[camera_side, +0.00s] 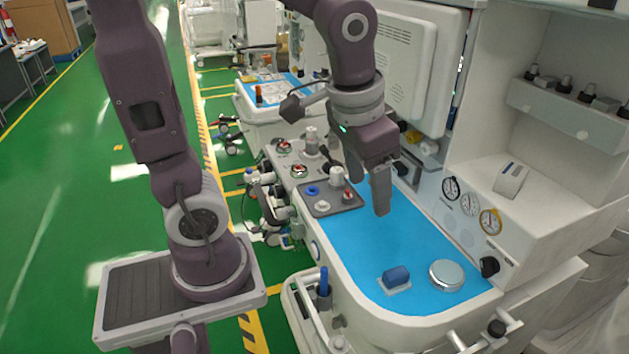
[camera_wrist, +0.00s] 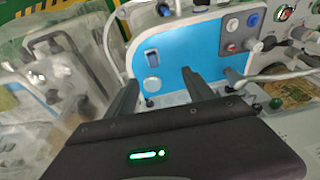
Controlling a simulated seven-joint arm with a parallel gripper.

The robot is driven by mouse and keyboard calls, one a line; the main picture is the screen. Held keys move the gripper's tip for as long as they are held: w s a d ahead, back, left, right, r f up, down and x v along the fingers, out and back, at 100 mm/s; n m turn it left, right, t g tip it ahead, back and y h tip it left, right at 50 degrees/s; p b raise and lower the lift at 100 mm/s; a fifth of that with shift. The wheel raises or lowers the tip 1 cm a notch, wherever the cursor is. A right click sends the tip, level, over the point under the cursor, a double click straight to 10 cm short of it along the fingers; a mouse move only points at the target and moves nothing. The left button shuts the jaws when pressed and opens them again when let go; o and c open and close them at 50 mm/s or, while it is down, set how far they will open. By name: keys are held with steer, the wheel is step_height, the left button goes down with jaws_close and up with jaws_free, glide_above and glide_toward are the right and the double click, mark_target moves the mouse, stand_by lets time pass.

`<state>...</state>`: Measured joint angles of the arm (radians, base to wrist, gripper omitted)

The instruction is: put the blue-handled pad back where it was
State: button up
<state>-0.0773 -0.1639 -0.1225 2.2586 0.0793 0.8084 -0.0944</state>
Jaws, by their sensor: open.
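The blue-handled pad (camera_side: 396,279), a small white base with a rounded blue handle, lies on the blue work surface (camera_side: 375,240) near its front end. It also shows in the wrist view (camera_wrist: 152,57), beyond my fingers. My gripper (camera_side: 381,193) is above the far part of the blue surface, behind the pad and clear of it. In the wrist view its two fingers (camera_wrist: 163,92) are spread apart with nothing between them. The side view does not show the finger gap clearly. No marked place for the pad is recognisable.
A round silver tin (camera_side: 446,274) sits right of the pad. A grey panel (camera_side: 322,211) with knobs lies left of my gripper. A blue-handled item (camera_side: 323,281) stands in a holder outside the cart's edge. Gauges (camera_side: 469,203) line the cart's right wall. The middle of the blue surface is clear.

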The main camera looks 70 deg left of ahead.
steer(key=s+r+t, duration=0.2)
steer(key=s+r, duration=0.1)
steer(key=s, duration=0.7)
steer(key=shift+s+d+r+t+h, duration=0.15)
steer(key=shift+r+t+h, duration=0.05)
steer(key=shift+t+h, duration=0.2)
stand_by(0.4)
